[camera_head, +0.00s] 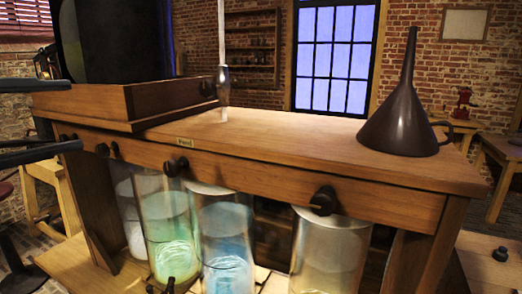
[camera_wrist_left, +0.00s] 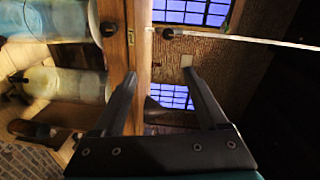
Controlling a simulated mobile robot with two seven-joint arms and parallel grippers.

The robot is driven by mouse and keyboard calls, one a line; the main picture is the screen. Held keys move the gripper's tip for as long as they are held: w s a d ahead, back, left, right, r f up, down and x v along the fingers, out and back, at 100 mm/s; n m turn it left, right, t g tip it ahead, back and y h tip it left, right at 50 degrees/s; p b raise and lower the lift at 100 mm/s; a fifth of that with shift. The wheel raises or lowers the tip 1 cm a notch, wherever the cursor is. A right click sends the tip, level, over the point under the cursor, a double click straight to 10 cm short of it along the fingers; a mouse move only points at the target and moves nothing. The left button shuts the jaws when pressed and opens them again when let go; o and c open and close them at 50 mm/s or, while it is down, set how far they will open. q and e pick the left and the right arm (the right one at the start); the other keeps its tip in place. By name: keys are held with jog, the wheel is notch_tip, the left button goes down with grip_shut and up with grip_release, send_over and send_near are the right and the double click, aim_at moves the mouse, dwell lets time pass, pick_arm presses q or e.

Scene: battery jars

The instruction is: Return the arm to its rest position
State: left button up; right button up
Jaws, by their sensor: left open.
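My left gripper (camera_head: 76,116) reaches in from the left edge in the head view, its two dark fingers spread wide and empty. The fingers are near the left end of a wooden bench (camera_head: 320,175), and I see no contact. In the left wrist view, the open gripper (camera_wrist_left: 159,73) shows with nothing between its fingers; the view is turned sideways, with the bench edge (camera_wrist_left: 140,45) beyond it. The rest of the left arm is out of view. My right gripper is in neither view.
Several glass jars, among them a greenish one (camera_head: 167,225) and a bluish one (camera_head: 226,245), stand under the bench top. A dark funnel (camera_head: 403,120) stands on its right end. A wooden tray (camera_head: 130,103) sits at the left; a pale rod (camera_head: 222,50) hangs near it.

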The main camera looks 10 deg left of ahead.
pick_arm(q)
jog(key=w+d+f+n+g, duration=0.1)
jog(key=w+d+f, duration=0.4)
jog(key=f, duration=0.4)
jog(key=w+d+f+n+g, duration=0.1)
jog(key=w+d+f+n, duration=0.1)
jog(key=w+d+f, duration=0.5)
notch_tip(320, 180, down, 12)
jog(key=s+n+g+y, duration=0.1)
jog(key=s+n+y, duration=0.15)
jog(key=n, duration=0.25)
jog(key=s+f+n+g+y, duration=0.3)
jog(key=s+f+n+g, duration=0.7)
jog(key=s+f, duration=1.15)
notch_tip(320, 180, down, 24)
jog(key=b, duration=0.2)
jog(key=s+a+f+g+b, duration=0.1)
jog(key=s+a+f+g, duration=0.1)
jog(key=s+f, duration=1.3)
jog(key=shift+s+a+f, duration=0.15)
jog(key=shift+s+a, duration=0.2)
jog(key=shift+s, duration=0.15)
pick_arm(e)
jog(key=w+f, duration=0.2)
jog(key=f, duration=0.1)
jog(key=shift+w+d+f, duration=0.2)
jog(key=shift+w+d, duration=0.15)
